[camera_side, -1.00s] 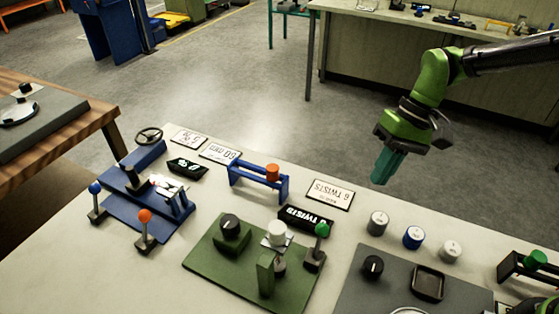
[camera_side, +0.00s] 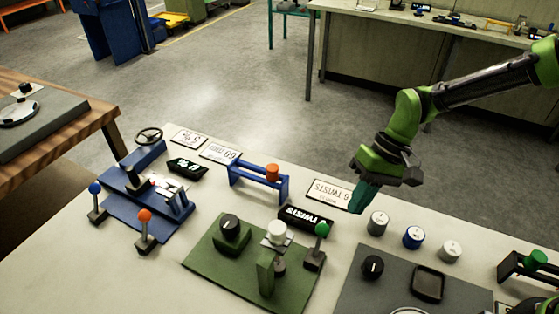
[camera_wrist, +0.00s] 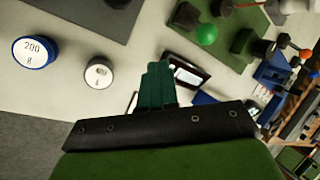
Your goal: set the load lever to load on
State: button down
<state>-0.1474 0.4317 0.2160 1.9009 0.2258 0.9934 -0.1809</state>
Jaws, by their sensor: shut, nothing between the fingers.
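No lever in view carries a readable "load" label, so I cannot tell which is the load lever. A green-knobbed lever (camera_side: 322,230) stands upright at the right edge of the green plate; its green ball also shows in the wrist view (camera_wrist: 206,34). An orange-knobbed lever (camera_side: 145,216) and a blue-knobbed lever (camera_side: 95,189) stand by the blue fixture at the left. My gripper (camera_side: 360,204) is shut and empty, above the bench behind and right of the green-knobbed lever. Its teal fingers (camera_wrist: 157,68) are together in the wrist view.
The green plate (camera_side: 205,265) carries a black knob and a white-topped post. A black "TWISTS" display (camera_side: 305,218) and a sign card (camera_side: 325,190) lie near my gripper. Several round weights, including a blue-banded one (camera_side: 413,237), stand to the right. A blue stand (camera_side: 258,184) is left.

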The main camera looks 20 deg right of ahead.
aim_at(320, 238)
jog(key=shift+x, duration=1.05)
jog(key=shift+s+a+r, duration=0.15)
jog(key=shift+a, duration=0.5)
jog(key=shift+s+a+r, duration=0.1)
jog(key=shift+s+a, duration=0.05)
jog(key=shift+a, duration=0.45)
jog(key=shift+s+a+r, duration=0.15)
jog(key=shift+a, duration=0.5)
jog(key=shift+a+r, duration=0.1)
